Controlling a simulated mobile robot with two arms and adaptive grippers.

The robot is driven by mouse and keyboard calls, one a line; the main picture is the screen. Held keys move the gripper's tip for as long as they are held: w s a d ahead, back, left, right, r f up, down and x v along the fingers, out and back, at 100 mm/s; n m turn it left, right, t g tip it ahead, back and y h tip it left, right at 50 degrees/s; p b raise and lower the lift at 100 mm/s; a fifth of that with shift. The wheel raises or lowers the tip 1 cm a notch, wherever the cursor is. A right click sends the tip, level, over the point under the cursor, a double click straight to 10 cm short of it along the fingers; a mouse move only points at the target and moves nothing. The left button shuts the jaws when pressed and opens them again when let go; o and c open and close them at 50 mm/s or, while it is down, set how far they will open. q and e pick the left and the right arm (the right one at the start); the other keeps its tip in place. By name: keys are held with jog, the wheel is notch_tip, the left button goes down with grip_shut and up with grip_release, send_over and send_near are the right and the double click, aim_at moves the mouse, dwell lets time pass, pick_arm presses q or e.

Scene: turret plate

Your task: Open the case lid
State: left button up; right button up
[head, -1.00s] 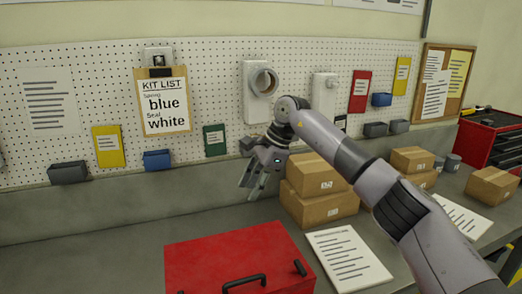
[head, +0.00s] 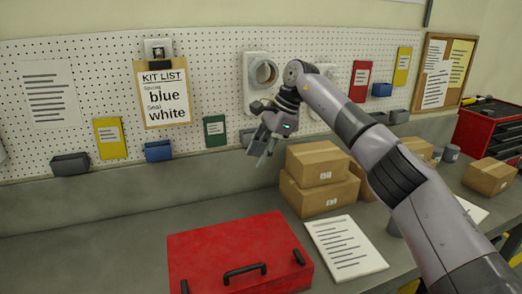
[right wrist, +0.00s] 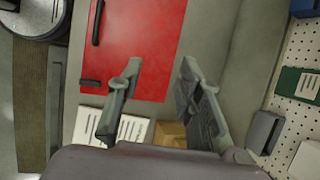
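The case is a red box with its lid (head: 225,248) shut. It lies on the grey bench at the bottom middle of the head view. A black handle (head: 244,271) is on its front part, with a dark latch on each side. My right gripper (head: 262,150) hangs above the bench behind the case, pointing down, apart from it. In the right wrist view its two fingers (right wrist: 157,85) are spread with nothing between them. The red lid (right wrist: 145,45) and handle (right wrist: 97,22) show there beyond the fingertips. My left gripper is not in view.
Stacked cardboard boxes (head: 318,163) stand right of the gripper. A printed sheet (head: 345,246) lies right of the case. A pegboard (head: 215,100) with bins and a kit list (head: 163,97) is behind. The bench left of the case is clear.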

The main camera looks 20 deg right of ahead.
jog(key=shift+r, duration=0.3)
jog(key=shift+d, duration=0.1)
dwell(0.3)
